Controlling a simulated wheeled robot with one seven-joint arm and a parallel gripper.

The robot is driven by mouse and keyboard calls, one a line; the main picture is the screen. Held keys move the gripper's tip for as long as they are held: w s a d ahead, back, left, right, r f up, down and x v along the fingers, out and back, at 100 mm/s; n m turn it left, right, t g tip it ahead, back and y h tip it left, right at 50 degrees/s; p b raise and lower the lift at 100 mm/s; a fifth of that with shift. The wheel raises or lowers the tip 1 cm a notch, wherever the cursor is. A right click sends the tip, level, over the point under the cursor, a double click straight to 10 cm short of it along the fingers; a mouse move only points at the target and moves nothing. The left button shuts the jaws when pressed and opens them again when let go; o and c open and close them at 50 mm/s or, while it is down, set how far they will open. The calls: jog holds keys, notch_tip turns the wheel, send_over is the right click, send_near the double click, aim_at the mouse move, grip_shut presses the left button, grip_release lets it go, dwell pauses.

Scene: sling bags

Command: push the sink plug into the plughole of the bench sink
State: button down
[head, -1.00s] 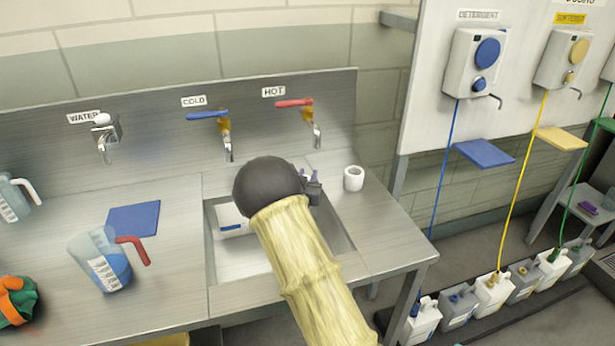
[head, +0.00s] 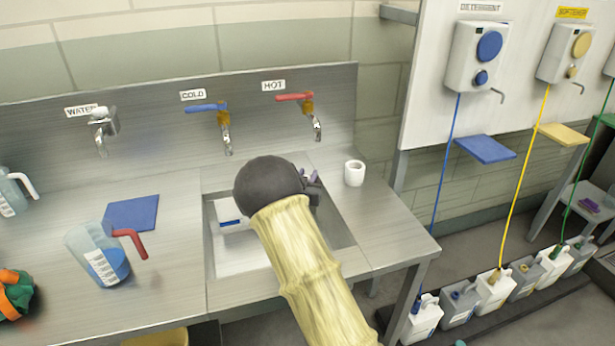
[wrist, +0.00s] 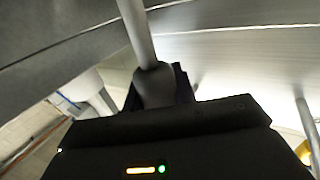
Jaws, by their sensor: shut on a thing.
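The bench sink (head: 342,232) is a rectangular metal basin set in the steel bench. My arm crosses over it and hides its middle; the plughole is not visible. My gripper (head: 312,182) is mostly hidden behind my dark round wrist joint, over the sink's right back edge. In the wrist view my gripper (wrist: 158,95) is shut on a grey rounded piece (wrist: 154,84), apparently the sink plug. A pale rod runs up from that piece in the picture; I cannot tell whether it belongs to it. The plug's underside is hidden.
A white and blue box (head: 230,216) lies in the sink's left part. A white cup (head: 354,173) stands right of the sink. Cold (head: 223,125) and hot taps (head: 308,112) hang behind it.

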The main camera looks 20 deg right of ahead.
jog(key=shift+f, duration=0.35)
jog(key=c, duration=1.1)
grip_release()
jog(key=shift+o, duration=0.2)
jog(key=shift+r, duration=0.1)
